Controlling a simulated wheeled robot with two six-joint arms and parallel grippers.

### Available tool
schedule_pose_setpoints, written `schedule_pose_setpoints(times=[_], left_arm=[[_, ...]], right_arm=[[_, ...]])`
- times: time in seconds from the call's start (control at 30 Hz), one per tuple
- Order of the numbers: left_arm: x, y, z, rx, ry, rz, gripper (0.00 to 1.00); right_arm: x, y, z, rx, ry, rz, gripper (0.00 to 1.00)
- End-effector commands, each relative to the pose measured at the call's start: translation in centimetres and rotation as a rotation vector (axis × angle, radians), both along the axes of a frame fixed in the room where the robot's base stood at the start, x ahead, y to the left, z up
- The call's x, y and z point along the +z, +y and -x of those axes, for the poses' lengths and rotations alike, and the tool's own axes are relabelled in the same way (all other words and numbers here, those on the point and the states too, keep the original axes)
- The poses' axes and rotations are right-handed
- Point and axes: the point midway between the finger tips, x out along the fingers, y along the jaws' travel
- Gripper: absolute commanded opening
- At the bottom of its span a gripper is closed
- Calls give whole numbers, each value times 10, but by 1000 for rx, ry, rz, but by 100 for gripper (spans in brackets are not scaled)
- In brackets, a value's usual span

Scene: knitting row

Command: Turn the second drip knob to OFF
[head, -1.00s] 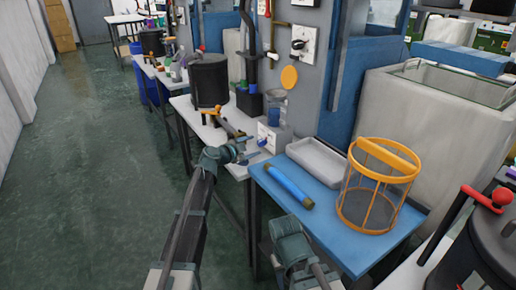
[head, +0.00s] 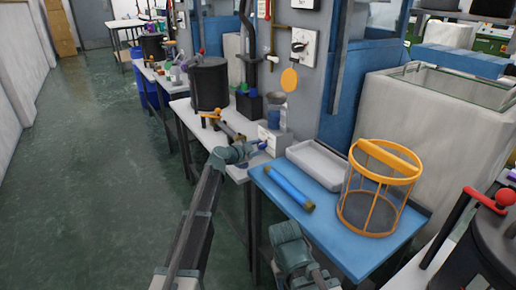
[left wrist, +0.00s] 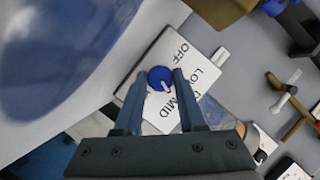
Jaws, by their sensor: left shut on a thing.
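A blue knob (left wrist: 161,79) with a pale pointer mark sits on a white panel (left wrist: 197,48) lettered OFF, LOW and MID in the left wrist view. My left gripper (left wrist: 160,88) has one finger on each side of the knob and is shut on it. The pointer slants away from the OFF lettering, towards the MID side; its exact setting is hard to read. In the head view, my left gripper (head: 258,147) reaches the front of a small white box (head: 272,135) at the bench corner, largely covering the knob.
A blue-topped table (head: 345,247) in front holds a blue tube (head: 289,187), a pale tray (head: 315,160) and an orange-framed basket (head: 375,190). A dark pot (head: 210,84) and an orange-handled valve (head: 211,116) stand on the bench behind. The floor at left is clear.

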Motion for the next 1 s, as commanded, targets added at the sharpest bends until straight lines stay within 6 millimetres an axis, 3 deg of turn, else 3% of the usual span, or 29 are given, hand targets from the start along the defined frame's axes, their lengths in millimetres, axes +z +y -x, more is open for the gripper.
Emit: schedule_pose_setpoints(times=[0.1, 0.47, 1.0], left_arm=[[0, 0, 0, -1, 1, 0, 0], [1, 0, 0, 0, 37, 26, 0], [3, 2, -4, -1, 394, 285, 0]], right_arm=[[0, 0, 0, 0, 0, 0, 50], [4, 0, 0, -1, 0, 0, 50], [29, 1, 0, -3, 2, -2, 50]])
